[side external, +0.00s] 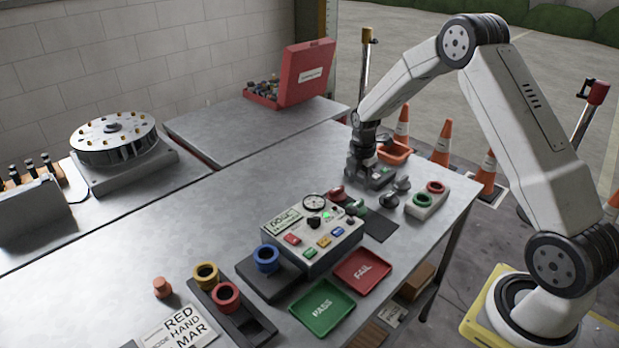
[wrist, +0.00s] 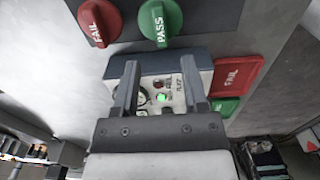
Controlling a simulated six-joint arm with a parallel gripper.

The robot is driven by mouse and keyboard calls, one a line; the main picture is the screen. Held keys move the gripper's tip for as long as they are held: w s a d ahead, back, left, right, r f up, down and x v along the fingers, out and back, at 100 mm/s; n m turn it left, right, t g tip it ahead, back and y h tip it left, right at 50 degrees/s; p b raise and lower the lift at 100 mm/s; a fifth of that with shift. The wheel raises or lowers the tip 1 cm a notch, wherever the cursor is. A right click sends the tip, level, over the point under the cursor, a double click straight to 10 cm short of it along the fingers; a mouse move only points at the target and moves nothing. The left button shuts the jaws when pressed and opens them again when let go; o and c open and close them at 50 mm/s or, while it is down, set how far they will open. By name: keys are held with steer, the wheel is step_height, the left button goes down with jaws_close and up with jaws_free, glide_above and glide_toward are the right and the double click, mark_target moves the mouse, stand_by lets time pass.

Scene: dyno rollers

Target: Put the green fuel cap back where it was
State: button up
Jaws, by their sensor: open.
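A green cap with a raised grip marked PASS (wrist: 160,20) shows at the top of the wrist view. It looks like the green piece (side external: 356,208) behind the tester in the side view; I cannot be sure it is the fuel cap. A red cap marked FAIL (wrist: 98,22) is beside it. A white block (side external: 428,200) carries a red ring and a green ring to the right. My gripper (wrist: 160,68) is open, fingers apart, with nothing seen between them. In the side view my gripper (side external: 364,184) is over the table's far right part.
The tester box (side external: 305,238) has a gauge and a lit green lamp. Red FAIL (side external: 362,270) and green PASS (side external: 322,305) trays lie in front. The left middle of the table is clear.

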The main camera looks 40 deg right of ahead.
steer(key=shift+r, duration=2.35)
steer(key=s+a+r+m+t, duration=0.1)
steer(key=s+a+m, duration=0.8)
steer(key=s+a+r+m+t, duration=0.1)
steer(key=s+a+r+m, duration=0.1)
steer(key=s+a+m, duration=0.6)
steer(key=shift+s+a+r+m+t, duration=0.3)
steer(key=shift+s+a+m, duration=0.15)
steer(key=shift+s, duration=0.25)
